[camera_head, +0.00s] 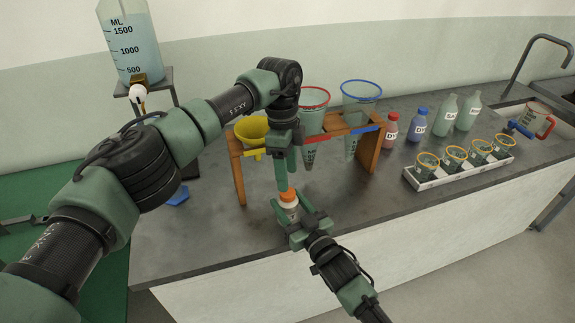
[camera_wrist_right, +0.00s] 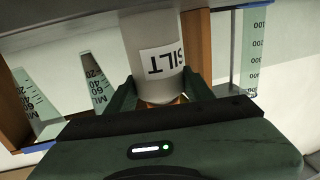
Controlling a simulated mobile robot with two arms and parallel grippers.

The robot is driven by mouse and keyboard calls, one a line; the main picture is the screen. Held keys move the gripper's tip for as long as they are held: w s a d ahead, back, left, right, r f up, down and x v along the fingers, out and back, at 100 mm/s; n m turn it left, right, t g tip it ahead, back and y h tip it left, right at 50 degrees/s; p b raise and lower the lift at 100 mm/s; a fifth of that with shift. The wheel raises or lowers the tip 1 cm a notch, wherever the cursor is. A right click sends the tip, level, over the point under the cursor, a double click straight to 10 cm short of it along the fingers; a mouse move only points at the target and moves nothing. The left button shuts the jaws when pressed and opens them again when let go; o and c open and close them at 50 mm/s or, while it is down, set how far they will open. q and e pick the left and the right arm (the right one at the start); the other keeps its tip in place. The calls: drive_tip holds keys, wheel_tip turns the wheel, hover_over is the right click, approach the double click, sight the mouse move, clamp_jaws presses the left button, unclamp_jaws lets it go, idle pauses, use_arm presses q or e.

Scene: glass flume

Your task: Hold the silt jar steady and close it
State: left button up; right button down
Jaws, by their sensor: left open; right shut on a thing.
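The silt jar (camera_head: 292,212) is a small pale jar standing upright on the grey counter, with an orange lid (camera_head: 287,196) at its top. Its SILT label appears upside down in the right wrist view, where the jar (camera_wrist_right: 150,40) sits between my fingers. My right gripper (camera_head: 296,218) is shut around the jar's body from the front. My left gripper (camera_head: 285,184) points down from above, open, its fingertips just at the orange lid. I cannot tell whether they touch it. The fingers partly hide the lid and jar.
Behind the jar stands a wooden rack (camera_head: 368,152) with a yellow funnel (camera_head: 251,131) and red- and blue-rimmed cones. To the right are several bottles and a white tray (camera_head: 440,180) of cups. A blue piece (camera_head: 178,196) lies left.

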use_arm(q)
drive_tip(key=n, duration=0.1)
drive_tip(key=r+n, duration=0.1)
drive_tip(key=n, duration=0.1)
drive_tip(key=shift+t, duration=0.3)
drive_tip(key=n, duration=0.2)
drive_tip(key=r+n, duration=0.1)
drive_tip(key=shift+n+t+y, duration=0.4)
drive_tip(key=shift+f, duration=4.05)
